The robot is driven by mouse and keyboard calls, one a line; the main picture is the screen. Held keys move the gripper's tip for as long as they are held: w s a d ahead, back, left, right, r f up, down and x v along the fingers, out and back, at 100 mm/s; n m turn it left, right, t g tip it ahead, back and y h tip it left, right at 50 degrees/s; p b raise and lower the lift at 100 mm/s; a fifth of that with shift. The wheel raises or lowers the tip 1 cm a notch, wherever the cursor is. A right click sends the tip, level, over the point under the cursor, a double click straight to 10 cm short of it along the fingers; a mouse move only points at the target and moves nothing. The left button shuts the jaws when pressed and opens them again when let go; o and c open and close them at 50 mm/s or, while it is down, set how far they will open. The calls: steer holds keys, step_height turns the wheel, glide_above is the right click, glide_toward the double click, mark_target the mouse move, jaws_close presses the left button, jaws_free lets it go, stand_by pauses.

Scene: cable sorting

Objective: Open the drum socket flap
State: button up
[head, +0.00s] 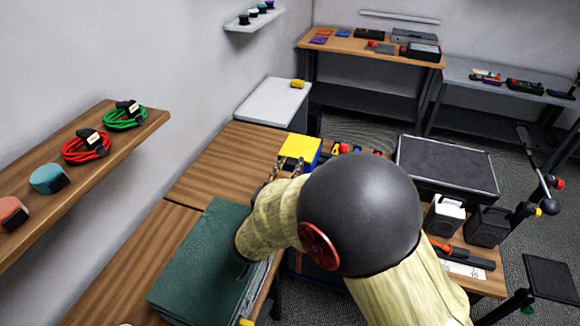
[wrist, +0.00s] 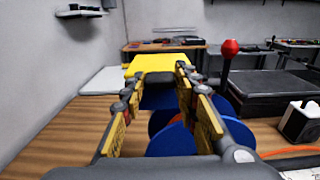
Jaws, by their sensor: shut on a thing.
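The cable drum shows in the wrist view as blue discs (wrist: 172,140) below and between my fingers. Its yellow socket flap (wrist: 157,63) is at the fingertips, and it shows in the head view (head: 299,147) as a flat yellow top on a blue body (head: 317,161). My gripper (wrist: 164,80) has its fingers on either side of the flap's near part and is shut on it. In the head view my gripper (head: 288,166) reaches the flap's near edge. My arm hides most of the drum there, and the flap's hinge cannot be made out.
A red-knobbed lever (wrist: 230,50) stands right of my gripper. A black case (head: 447,165) is at right. A wall shelf (head: 150,118) holds coiled cables.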

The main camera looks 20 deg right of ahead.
jaws_close()
steer(key=shift+r, duration=0.1)
